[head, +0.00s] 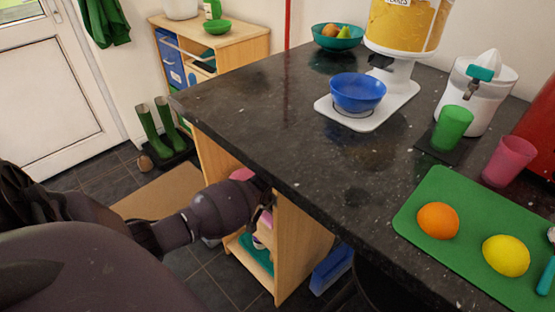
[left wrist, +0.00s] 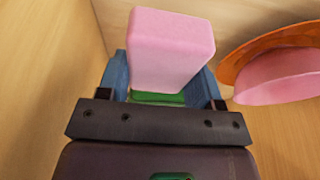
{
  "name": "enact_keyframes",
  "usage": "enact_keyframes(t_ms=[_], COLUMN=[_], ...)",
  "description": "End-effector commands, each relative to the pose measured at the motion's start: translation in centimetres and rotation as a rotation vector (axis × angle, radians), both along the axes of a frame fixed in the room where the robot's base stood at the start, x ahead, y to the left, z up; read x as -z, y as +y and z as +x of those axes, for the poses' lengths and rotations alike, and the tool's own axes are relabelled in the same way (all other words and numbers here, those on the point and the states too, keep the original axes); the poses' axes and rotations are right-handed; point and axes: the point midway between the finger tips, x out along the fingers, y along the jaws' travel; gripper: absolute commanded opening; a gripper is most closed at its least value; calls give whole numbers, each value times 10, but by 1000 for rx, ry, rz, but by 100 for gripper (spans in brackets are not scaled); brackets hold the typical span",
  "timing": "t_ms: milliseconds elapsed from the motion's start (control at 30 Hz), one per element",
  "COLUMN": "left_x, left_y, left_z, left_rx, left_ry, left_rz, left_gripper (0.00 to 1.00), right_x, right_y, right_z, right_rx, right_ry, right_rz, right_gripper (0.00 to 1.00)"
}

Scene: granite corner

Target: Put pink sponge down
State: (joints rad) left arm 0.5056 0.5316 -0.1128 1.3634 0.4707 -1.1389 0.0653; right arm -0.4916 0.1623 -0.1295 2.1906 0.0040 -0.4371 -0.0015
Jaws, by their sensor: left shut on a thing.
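The pink sponge (left wrist: 170,48) stands out from between the blue fingers of my left gripper (left wrist: 163,92) in the left wrist view. The gripper is shut on it, and a green strip shows at the sponge's near end. Pale wooden panels surround it. In the head view my left arm reaches into the wooden shelf unit (head: 302,240) below the dark counter, and the fingertips are hidden there. A pink patch (head: 242,174) shows by the wrist; I cannot tell whether it is the sponge. I cannot see whether the sponge touches a surface. My right gripper is not in view.
A pink bowl (left wrist: 275,78) and an orange one (left wrist: 262,45) lie close right of the sponge. The speckled counter (head: 270,120) overhangs the arm. A teal item (head: 258,256) lies on the lower shelf. The counter holds a blue bowl (head: 358,92) and a green board (head: 440,195).

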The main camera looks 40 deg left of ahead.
Motion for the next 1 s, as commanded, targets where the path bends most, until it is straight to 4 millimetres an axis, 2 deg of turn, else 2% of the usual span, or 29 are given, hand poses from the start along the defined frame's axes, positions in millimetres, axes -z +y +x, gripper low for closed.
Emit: enact_keyframes(t_ms=[100, 200, 400, 633, 667, 700, 833, 1000], left_x=[25, 39, 36, 39, 39, 38, 38, 38], left_y=[0, 0, 0, 0, 0, 0, 0, 0], left_z=[-3, -3, 0, 0, 0, 0, 0, 0], left_rx=[0, -1, -1, -1, 0, 0, 0, 0], left_ry=[12, 12, 0, 1, 0, 0, 0, 0], left_rz=[0, -1, 0, 0, 0, 0, 0, 0], left_gripper=[22, 22, 22, 22, 61, 67, 85, 85], right_x=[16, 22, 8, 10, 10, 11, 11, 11], right_y=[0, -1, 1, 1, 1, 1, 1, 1], right_z=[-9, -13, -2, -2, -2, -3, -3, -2], right_rx=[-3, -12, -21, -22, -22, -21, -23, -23], right_ry=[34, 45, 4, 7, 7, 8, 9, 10], right_rz=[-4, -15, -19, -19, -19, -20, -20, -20], right_gripper=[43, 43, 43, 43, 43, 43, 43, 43])
